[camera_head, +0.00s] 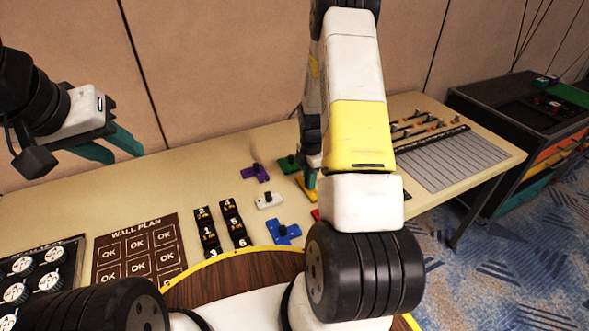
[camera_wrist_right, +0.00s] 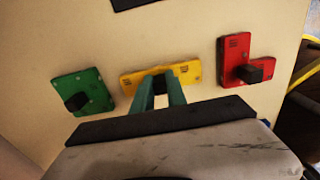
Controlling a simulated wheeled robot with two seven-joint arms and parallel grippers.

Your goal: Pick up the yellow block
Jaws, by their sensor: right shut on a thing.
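The yellow block (camera_wrist_right: 189,72) is a flat bar with a black knob at its middle, on the table in the right wrist view. In the head view only part of the yellow block (camera_head: 302,184) shows beside my right arm. My right gripper (camera_wrist_right: 160,84) is shut on the yellow block's knob, its teal fingers on either side of it. Whether the block is off the table cannot be told. My left gripper (camera_head: 110,152) is open and empty, above the table's far left edge near the wall.
A green block (camera_wrist_right: 82,90) lies left of the yellow block and a red block (camera_wrist_right: 243,50) right of it. Purple (camera_head: 251,173), white (camera_head: 267,201) and blue (camera_head: 281,233) blocks lie further left on the table. A "Wall Plan" board (camera_head: 138,246) and a grey ribbed panel (camera_head: 452,160) flank them.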

